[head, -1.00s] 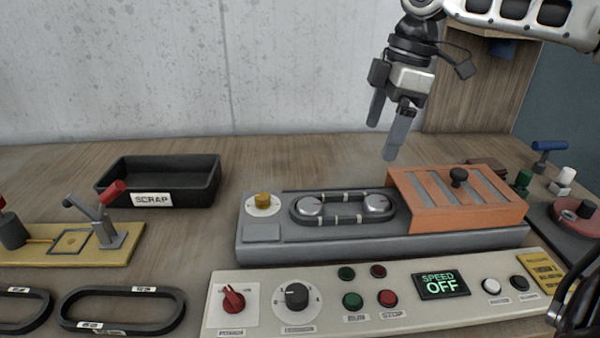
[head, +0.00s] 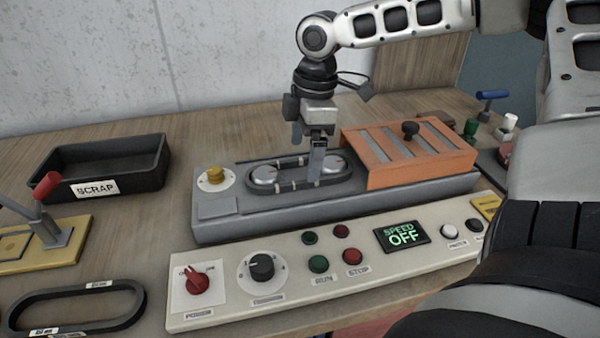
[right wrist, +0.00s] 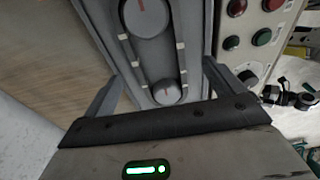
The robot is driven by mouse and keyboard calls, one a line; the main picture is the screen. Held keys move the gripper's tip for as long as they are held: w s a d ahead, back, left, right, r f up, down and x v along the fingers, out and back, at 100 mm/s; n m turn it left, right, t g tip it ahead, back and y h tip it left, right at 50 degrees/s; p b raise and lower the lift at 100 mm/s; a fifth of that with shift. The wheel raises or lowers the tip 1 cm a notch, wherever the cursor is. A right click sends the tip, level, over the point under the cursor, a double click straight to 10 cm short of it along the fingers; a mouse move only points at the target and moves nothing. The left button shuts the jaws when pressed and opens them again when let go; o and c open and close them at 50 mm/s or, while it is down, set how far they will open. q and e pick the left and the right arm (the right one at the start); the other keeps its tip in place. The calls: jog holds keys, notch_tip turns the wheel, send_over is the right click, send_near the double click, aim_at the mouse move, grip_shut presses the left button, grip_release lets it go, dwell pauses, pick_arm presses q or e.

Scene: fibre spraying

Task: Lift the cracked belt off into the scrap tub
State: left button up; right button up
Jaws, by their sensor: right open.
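The belt (head: 300,185) is a dark loop with pale marks around two silver pulleys on the grey machine bed. It also shows in the right wrist view (right wrist: 128,50); I cannot make out a crack. My right gripper (head: 306,156) points down over the belt's right half, near the right pulley. In the right wrist view its fingers (right wrist: 161,72) are apart, one on each side of the belt, with nothing held. I cannot tell whether they touch it. The black scrap tub (head: 145,186), labelled SCRAP, stands at the left and looks empty. My left gripper is not in view.
An orange slotted cover (head: 420,172) with a black knob stands right of the belt. A control panel (head: 215,310) runs in front; its display (head: 402,236) reads SPEED OFF. A spare belt loop (head: 128,319) lies front left. A red-handled clamp (head: 50,225) stands before the tub.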

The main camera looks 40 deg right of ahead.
aim_at(299, 176)
jog(key=f, duration=0.3)
jog(key=shift+w+a+f, duration=0.2)
jog(key=shift+c, duration=0.3)
jog(key=c, duration=1)
jog(key=shift+r, duration=0.1)
jog(key=shift+c, duration=0.2)
